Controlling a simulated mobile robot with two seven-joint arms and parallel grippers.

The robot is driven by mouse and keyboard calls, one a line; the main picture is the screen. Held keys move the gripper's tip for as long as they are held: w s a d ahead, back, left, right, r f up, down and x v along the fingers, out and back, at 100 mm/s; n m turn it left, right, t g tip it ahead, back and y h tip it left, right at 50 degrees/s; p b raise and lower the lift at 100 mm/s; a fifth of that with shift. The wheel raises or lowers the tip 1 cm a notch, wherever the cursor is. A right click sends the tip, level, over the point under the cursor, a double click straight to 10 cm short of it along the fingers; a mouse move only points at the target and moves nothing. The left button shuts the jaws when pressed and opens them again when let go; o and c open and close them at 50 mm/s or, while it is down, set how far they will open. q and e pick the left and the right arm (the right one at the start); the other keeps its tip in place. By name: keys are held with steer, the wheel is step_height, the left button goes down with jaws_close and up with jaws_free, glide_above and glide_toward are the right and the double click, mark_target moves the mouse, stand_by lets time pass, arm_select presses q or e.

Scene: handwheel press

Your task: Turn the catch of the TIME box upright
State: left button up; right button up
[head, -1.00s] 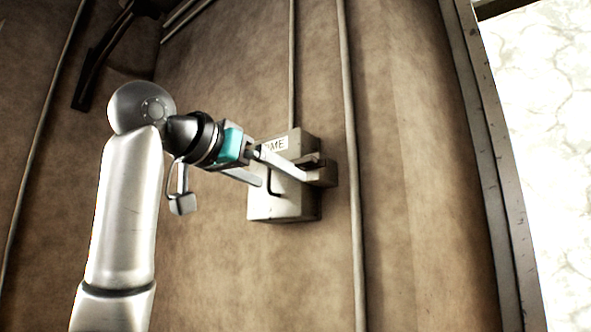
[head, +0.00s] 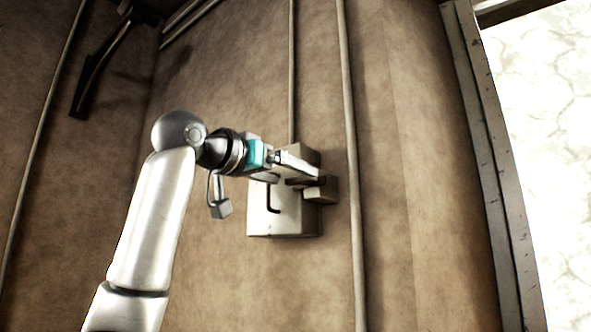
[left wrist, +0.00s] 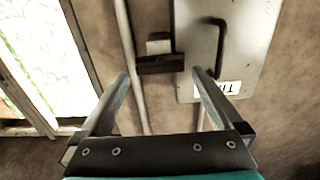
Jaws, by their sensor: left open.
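The TIME box (head: 289,221) is a pale box on the wall, with a dark bent handle (head: 272,203) on its front. The box also shows upside down at the upper right of the left wrist view (left wrist: 236,60). The catch (left wrist: 160,64) is a dark bar lying crosswise beside the box edge, next to a pale block (left wrist: 158,46). In the head view the catch (head: 300,182) is partly hidden by a finger. My left gripper (head: 297,176) is open in front of the upper box. In the wrist view its fingertips (left wrist: 162,76) lie either side of the catch; contact is not visible. My right gripper is not in view.
A vertical pipe (head: 352,200) runs just right of the box, and a thinner one (head: 292,70) rises above it. A metal frame (head: 490,150) and a bright opening stand farther right.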

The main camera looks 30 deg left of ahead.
mark_target(298, 179)
arm_select(q)
steer(key=shift+w+d+p, duration=0.15)
steer(key=shift+w+p, duration=0.25)
steer(key=shift+w, duration=1.2)
steer(key=c, duration=1.1)
steer(key=shift+c, duration=0.2)
